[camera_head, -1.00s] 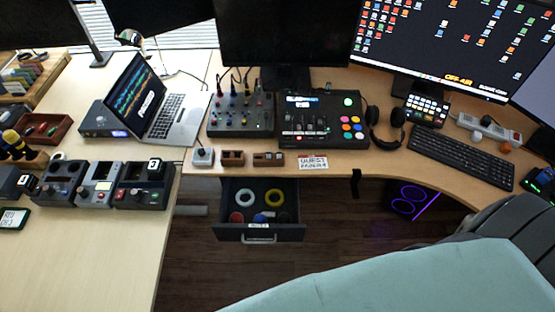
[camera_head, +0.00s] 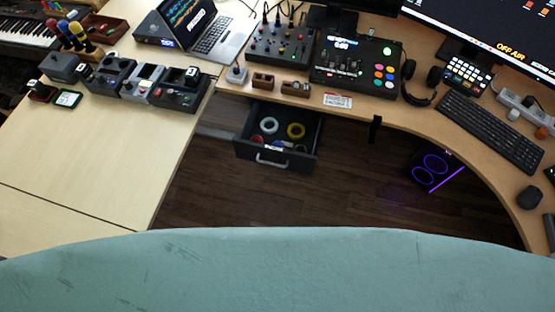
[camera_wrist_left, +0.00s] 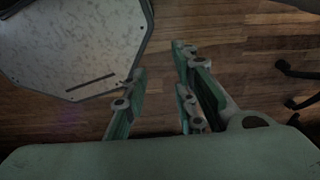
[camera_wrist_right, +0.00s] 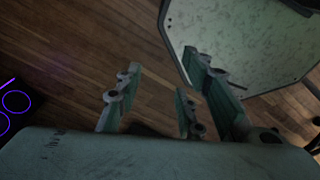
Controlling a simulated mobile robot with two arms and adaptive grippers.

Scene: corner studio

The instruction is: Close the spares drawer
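The spares drawer (camera_head: 243,153) is a dark drawer under the desk, pulled open in the head view. It has a metal handle (camera_head: 271,162) and a white label on its front. My left gripper (camera_wrist_left: 158,85) is open and empty above the wooden floor in the left wrist view. My right gripper (camera_wrist_right: 160,80) is open and empty above the floor in the right wrist view. Neither gripper shows in the head view, and the drawer shows in neither wrist view.
The desk (camera_head: 395,115) curves around to the right, carrying a mixer, control panel and keyboard (camera_head: 490,131). A pale table (camera_head: 100,135) stands at left. A computer with purple rings (camera_head: 432,170) stands under the desk. The floor (camera_head: 340,190) before the drawer looks clear.

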